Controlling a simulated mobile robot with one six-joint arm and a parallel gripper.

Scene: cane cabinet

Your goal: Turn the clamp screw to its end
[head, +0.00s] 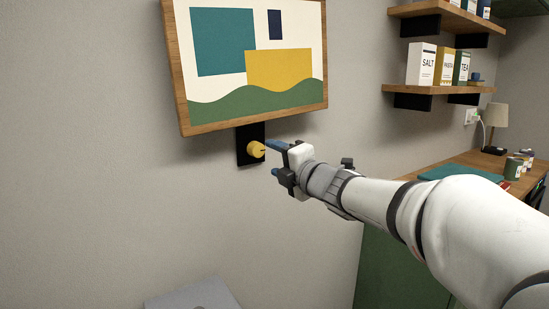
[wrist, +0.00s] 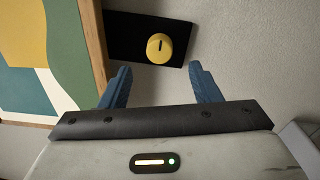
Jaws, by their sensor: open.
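The clamp screw is a round yellow knob (head: 256,149) on a black plate (head: 244,158) fixed to the wall below the framed picture. In the wrist view the knob (wrist: 159,47) shows a dark line on its face and lies ahead of the gap between the fingers. My gripper (head: 274,158) is open, with its blue fingers pointing toward the knob. In the wrist view the fingertips (wrist: 160,74) stand apart and empty, a little short of the knob. No contact with the knob shows.
A wood-framed picture (head: 254,65) hangs right above the plate. Wall shelves (head: 437,89) with boxes are at the upper right. A wooden desk (head: 478,160) with a lamp (head: 496,116) stands at the right. A grey surface (head: 192,297) is at the bottom. The wall around the plate is clear.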

